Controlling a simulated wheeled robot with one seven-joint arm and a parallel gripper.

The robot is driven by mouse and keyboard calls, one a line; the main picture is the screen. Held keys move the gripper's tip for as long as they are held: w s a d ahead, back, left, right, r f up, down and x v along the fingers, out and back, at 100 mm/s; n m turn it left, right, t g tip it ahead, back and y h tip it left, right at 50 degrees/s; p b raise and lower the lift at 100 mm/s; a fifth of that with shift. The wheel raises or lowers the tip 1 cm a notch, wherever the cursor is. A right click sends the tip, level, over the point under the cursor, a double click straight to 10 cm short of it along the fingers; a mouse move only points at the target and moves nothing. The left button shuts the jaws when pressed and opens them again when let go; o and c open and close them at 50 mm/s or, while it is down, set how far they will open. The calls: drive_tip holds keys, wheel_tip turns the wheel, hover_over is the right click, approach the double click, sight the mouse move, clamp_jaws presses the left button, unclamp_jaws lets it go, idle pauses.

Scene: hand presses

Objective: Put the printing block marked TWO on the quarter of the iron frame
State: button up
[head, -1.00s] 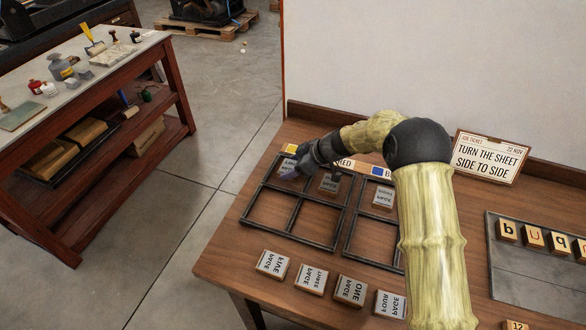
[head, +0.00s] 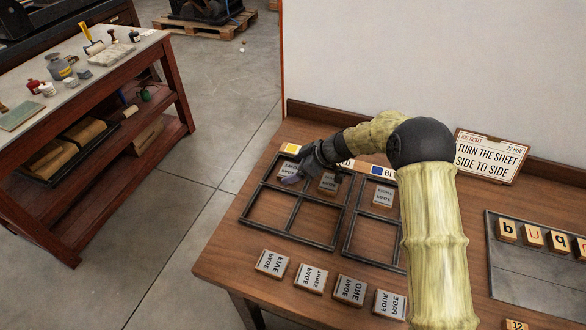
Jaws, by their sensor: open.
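The left iron frame (head: 296,200) is split into quarters and lies at the table's far left. A metal block (head: 287,169) sits in its back-left quarter and another (head: 328,185) in its back-right quarter; my arm partly covers both. Their mirrored lettering is too small to read surely, so I cannot tell which is marked TWO. My gripper (head: 293,180) is open, low at the back-left block; whether it touches is hidden. The two front quarters are empty. A second iron frame (head: 349,230) to the right, partly behind my arm, holds a block (head: 383,196) at its back.
Along the table's front lie blocks marked FIVE (head: 272,263), THREE (head: 311,278), ONE (head: 350,290) and FOUR (head: 389,303), in mirrored lettering. A job ticket (head: 490,158) stands at the back. A tray of letter blocks (head: 510,272) lies at the right.

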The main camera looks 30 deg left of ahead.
drive_tip(key=b+v, duration=0.1)
drive_tip(key=v, duration=0.9)
drive_tip(key=shift+d+r, duration=0.2)
drive_tip(key=shift+d, duration=0.1)
drive_tip(key=s+d+r+m+t+h, duration=0.1)
drive_tip(key=s+d+m+h, duration=0.3)
drive_tip(key=d, duration=0.7)
drive_tip(key=s+d+r+m+t+h, duration=0.1)
drive_tip(key=s+d+m, duration=0.3)
drive_tip(key=d, duration=0.6)
drive_tip(key=s+d+r+m+t+h, duration=0.1)
drive_tip(key=s+d+m+h, duration=0.3)
drive_tip(key=s+d+m, duration=0.7)
drive_tip(key=s+d, duration=0.1)
drive_tip(key=d, duration=0.4)
drive_tip(key=shift+s+r+t, duration=0.25)
drive_tip(key=shift+t, duration=0.05)
